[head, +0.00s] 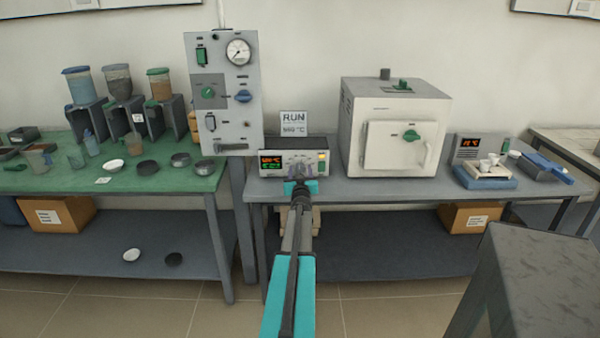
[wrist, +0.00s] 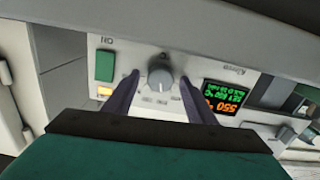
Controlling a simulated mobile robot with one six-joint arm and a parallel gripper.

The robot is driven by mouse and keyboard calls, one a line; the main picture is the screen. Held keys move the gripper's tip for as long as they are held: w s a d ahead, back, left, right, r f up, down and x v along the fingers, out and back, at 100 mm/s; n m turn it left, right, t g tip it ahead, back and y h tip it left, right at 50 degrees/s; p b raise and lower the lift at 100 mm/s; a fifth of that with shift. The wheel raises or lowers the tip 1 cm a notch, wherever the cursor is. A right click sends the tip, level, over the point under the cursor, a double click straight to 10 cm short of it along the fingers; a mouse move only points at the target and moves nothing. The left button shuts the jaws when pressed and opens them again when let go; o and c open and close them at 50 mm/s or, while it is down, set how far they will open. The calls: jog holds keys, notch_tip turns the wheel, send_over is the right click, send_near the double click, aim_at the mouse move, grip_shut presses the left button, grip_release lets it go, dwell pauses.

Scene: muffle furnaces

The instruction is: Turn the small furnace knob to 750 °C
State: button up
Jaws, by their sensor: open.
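The grey round knob (wrist: 160,73) is on the pale front panel of the controller box (head: 270,155), seen upside down in the wrist view. My gripper (wrist: 158,80) is open, with one dark finger on each side of the knob and a visible gap to each. In the head view my gripper (head: 301,174) is in front of the box and covers the knob. The display (wrist: 225,97) has an orange line that looks like 550 and small green text, possibly a set value near 600. The white furnace (head: 358,130) stands right of the box, door closed.
A RUN sign (head: 293,124) stands behind the box; its number is hard to read. A tall gauge panel (head: 222,130) is close on the left. A green switch (wrist: 104,66) is beside the knob. A dark grey block (head: 530,270) is at front right.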

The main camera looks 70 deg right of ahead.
jog(key=c, duration=1)
jog(key=shift+c, duration=0.2)
jog(key=shift+m+p, duration=0.4)
jog(key=shift+p, duration=0.05)
jog(key=shift+r+m+p, duration=0.1)
jog(key=shift+m+p, duration=0.85)
jog(key=shift+m, duration=0.25)
jog(key=shift+m+p, duration=0.7)
jog(key=shift+m, duration=0.7)
jog(key=o, duration=1)
